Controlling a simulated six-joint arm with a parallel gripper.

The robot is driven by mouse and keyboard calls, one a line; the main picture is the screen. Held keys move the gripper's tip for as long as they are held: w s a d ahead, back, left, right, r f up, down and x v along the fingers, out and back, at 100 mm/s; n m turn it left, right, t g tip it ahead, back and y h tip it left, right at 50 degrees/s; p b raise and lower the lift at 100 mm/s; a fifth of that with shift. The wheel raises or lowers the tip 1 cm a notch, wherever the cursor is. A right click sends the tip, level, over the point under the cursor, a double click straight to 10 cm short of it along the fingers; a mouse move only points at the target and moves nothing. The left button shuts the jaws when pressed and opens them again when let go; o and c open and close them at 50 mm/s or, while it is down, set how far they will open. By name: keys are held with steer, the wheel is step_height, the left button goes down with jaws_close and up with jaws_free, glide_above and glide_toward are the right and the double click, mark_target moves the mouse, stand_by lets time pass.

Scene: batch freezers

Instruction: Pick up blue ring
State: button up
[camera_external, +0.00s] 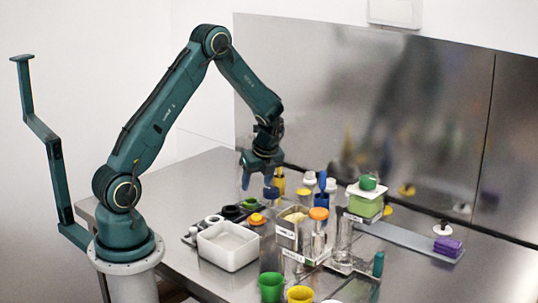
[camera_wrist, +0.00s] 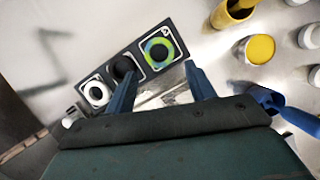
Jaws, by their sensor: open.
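My gripper (camera_external: 262,181) is open and empty above the back of the table, fingers pointing down. In the wrist view its two blue fingers (camera_wrist: 160,72) stand apart over a dark tray. No separate blue ring can be clearly made out. A small blue round piece (camera_external: 271,192) is just below my gripper in the outside view; whether it is a ring I cannot tell. In the wrist view a green, yellow and blue ring (camera_wrist: 158,48) with a dark centre lies in the tray's right square, beyond the fingertips.
The dark tray (camera_wrist: 130,61) also holds a white ring (camera_wrist: 96,93) and a black piece (camera_wrist: 122,67). A yellow-topped jar (camera_wrist: 259,49) and a blue scoop-like object (camera_wrist: 268,98) are close on the right. A white bin (camera_external: 228,246) and several cups crowd the front.

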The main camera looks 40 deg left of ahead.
mark_target(246, 202)
steer(key=shift+x, duration=3.5)
steer(key=shift+c, duration=0.2)
steer(key=c, duration=0.7)
